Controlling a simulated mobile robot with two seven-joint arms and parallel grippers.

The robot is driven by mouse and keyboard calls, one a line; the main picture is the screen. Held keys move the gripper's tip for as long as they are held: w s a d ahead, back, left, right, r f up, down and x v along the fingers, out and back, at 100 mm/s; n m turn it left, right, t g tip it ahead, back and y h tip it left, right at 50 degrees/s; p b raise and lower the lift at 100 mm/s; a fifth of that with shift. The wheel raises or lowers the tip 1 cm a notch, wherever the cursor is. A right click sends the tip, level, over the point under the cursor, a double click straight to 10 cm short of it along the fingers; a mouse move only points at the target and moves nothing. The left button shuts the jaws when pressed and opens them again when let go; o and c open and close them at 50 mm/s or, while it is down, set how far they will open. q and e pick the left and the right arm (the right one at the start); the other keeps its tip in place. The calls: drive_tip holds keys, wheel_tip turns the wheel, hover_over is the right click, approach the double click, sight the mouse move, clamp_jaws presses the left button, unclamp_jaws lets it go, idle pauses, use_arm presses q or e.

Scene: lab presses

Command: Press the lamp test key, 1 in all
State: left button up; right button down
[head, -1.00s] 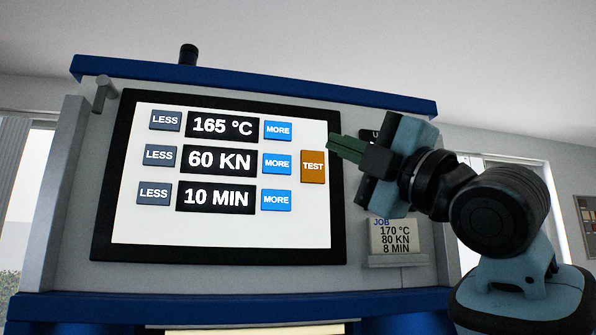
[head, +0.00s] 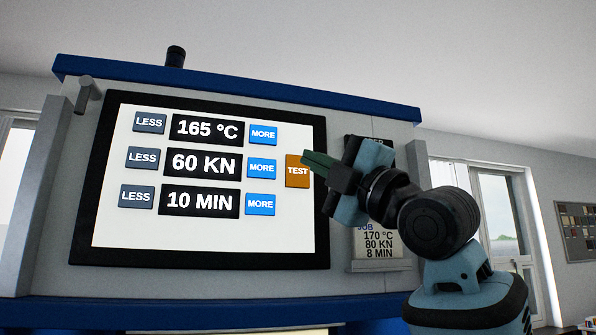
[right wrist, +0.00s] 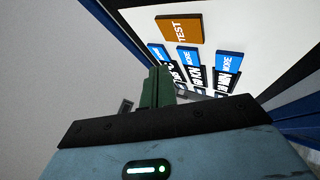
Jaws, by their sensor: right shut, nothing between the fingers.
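The orange TEST key (head: 297,172) sits at the right side of the lit press screen (head: 200,240). It also shows in the right wrist view (right wrist: 180,29). My right gripper (head: 306,158) is shut and empty. In the head view its green fingertips overlap the upper right part of the key; whether they touch it I cannot tell. In the right wrist view the fingers (right wrist: 156,85) appear below the key in the picture, with a gap between. The screen reads 165 °C, 60 KN and 10 MIN. My left gripper is not in view.
Blue MORE keys (head: 262,168) and grey LESS keys (head: 142,158) flank the readouts. A job card (head: 378,245) reading 170 °C, 80 KN, 8 MIN stands behind my right arm. A dark lamp (head: 175,56) tops the press.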

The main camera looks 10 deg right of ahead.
sight(292, 162)
drive_tip(key=shift+w, duration=1.65)
drive_tip(key=shift+w, duration=0.2)
idle(0.7)
drive_tip(key=shift+w, duration=0.25)
drive_tip(key=shift+w, duration=0.4)
idle(0.8)
drive_tip(key=shift+s, duration=0.8)
drive_tip(key=shift+s, duration=2.55)
drive_tip(key=shift+w, duration=0.1)
